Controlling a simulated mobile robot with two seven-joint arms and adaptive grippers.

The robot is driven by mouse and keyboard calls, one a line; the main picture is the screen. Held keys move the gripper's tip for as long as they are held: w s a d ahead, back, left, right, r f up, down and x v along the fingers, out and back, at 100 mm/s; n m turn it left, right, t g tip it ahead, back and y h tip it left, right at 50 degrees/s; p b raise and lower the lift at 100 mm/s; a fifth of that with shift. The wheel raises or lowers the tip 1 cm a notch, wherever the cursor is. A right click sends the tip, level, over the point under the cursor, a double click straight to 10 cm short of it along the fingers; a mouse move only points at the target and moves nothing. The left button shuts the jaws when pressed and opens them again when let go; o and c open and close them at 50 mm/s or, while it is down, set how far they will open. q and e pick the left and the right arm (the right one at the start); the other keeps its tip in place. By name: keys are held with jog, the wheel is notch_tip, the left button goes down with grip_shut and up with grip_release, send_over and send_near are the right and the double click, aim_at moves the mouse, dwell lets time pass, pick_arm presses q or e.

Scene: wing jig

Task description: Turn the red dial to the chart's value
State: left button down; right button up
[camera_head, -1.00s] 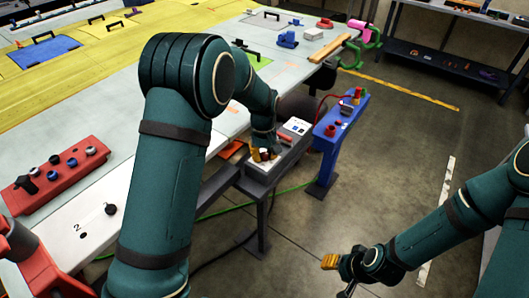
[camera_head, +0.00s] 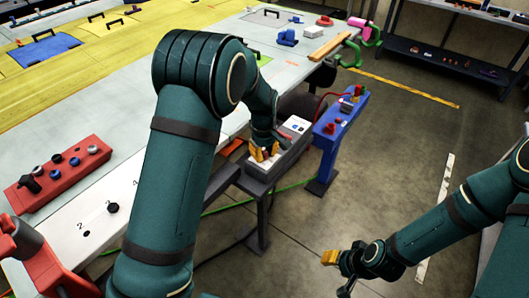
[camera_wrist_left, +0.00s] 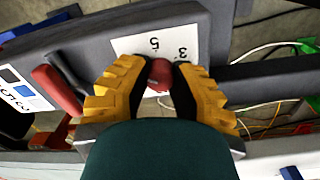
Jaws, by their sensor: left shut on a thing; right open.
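The red dial (camera_wrist_left: 160,74) sits on a white number plate (camera_wrist_left: 183,36) on a grey box (camera_head: 262,170). A 5 and a 3 show on the plate in the left wrist view; my fingers hide other parts of it. My left gripper (camera_head: 264,151) is shut on the dial, with its yellow fingers on both sides (camera_wrist_left: 160,85). A white chart (camera_wrist_left: 22,90) with dark and blue squares and small figures lies beside it; it also shows in the head view (camera_head: 297,124). I cannot read its figures surely. My right gripper (camera_head: 328,257) is open and empty over the floor.
A red lever (camera_wrist_left: 58,90) stands between the dial and the chart. A blue stand (camera_head: 340,120) with red parts is right of the grey box. A red rack with knobs (camera_head: 62,173) lies on the table at left. The floor near my right gripper is clear.

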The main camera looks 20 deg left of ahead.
aim_at(263, 153)
pick_arm(q)
jog(key=c, duration=0.7)
grip_release()
jog(key=shift+c, duration=0.2)
jog(key=shift+r, duration=0.1)
notch_tip(263, 153, up, 12)
jog(key=shift+s+a+f, duration=0.1)
jog(key=shift+s+f, duration=0.05)
jog(key=shift+f, duration=0.05)
